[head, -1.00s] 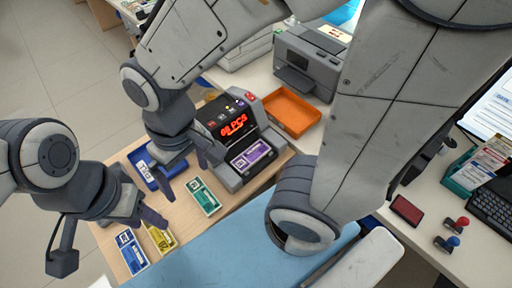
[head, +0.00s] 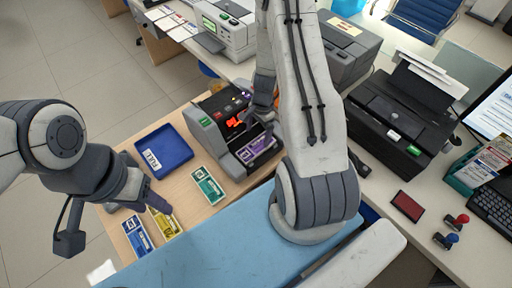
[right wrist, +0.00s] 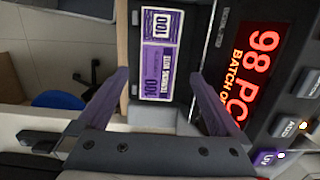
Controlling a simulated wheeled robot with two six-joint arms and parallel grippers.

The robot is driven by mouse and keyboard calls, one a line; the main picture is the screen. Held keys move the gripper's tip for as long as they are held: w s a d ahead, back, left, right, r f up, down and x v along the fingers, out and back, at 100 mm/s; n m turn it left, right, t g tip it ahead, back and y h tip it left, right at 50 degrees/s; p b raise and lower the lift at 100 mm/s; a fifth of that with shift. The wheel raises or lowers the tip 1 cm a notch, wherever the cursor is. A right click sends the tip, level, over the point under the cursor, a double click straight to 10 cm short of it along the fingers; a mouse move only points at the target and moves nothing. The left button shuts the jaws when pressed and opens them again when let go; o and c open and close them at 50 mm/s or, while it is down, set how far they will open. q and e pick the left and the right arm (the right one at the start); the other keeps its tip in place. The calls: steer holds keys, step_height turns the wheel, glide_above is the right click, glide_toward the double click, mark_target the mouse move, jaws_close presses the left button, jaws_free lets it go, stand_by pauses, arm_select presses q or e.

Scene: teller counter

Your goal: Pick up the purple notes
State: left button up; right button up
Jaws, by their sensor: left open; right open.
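The purple notes (head: 257,147) lie in the front pocket of the note-counting machine (head: 217,125), partly hidden by my right gripper (head: 264,122) in the head view. In the right wrist view the purple notes (right wrist: 160,52) lie ahead of and between the open fingers of my right gripper (right wrist: 163,100). The fingers are apart from the notes, with nothing held. My left gripper (head: 133,202) is open near the blue notes and yellow notes at the table's left front.
Green notes (head: 208,186), yellow notes (head: 164,224) and blue notes (head: 137,236) lie on the wooden table. An empty-looking blue tray (head: 164,150) is behind them. The machine's red display (right wrist: 262,70) is close beside my right gripper. A printer (head: 347,50) stands behind.

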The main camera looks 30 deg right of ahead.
mark_target(256, 146)
steer(key=f, duration=0.4)
steer(key=f+b, duration=0.1)
steer(key=f, duration=0.1)
steer(key=shift+s+a+f, duration=0.1)
steer(key=shift+s+a, duration=0.05)
steer(key=shift+a, duration=0.25)
steer(key=c, duration=1.5)
